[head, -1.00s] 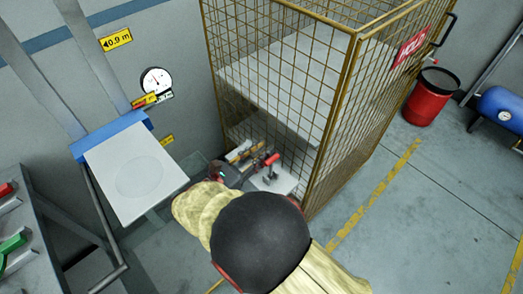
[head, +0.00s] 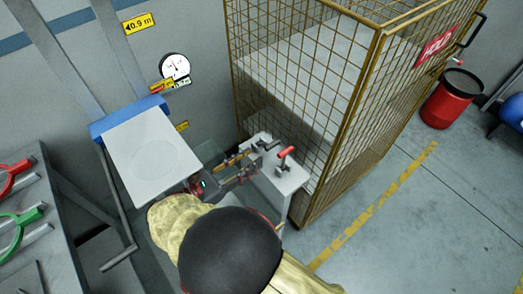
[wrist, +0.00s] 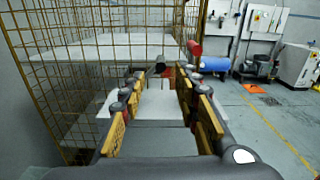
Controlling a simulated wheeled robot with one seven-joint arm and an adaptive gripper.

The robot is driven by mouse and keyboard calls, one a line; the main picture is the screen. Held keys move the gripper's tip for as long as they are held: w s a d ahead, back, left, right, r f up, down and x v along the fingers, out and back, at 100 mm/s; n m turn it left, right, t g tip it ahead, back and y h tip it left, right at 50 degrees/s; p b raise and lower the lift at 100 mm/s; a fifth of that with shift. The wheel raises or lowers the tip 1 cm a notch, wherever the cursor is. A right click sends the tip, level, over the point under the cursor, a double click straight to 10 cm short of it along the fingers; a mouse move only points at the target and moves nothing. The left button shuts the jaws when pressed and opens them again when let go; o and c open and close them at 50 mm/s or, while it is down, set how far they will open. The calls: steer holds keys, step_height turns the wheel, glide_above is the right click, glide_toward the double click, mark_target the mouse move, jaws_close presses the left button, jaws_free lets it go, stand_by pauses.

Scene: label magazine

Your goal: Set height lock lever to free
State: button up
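A lever with a red handle (head: 286,152) stands up from a pale grey box (head: 285,178) beside the cage in the head view. I take it to be the height lock lever. My gripper (head: 260,157) is just left of it, over the box side, with its fingers spread toward it. In the wrist view my gripper (wrist: 162,82) is open, with yellow-faced fingers wide apart. The pale box top (wrist: 160,105) shows between them, and a small dark round part (wrist: 161,69) lies near the fingertips. I see no contact with the lever. My arm hides the area below.
A yellow wire cage (head: 310,90) with a red HOLD sign (head: 437,46) stands close behind the box. A pale platform (head: 152,160) with a blue edge is at the left, under a wall gauge (head: 174,67). A red drum (head: 451,98) stands right.

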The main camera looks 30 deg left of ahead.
steer(key=shift+v, duration=1)
steer(key=shift+w, duration=0.1)
steer(key=shift+c, duration=0.2)
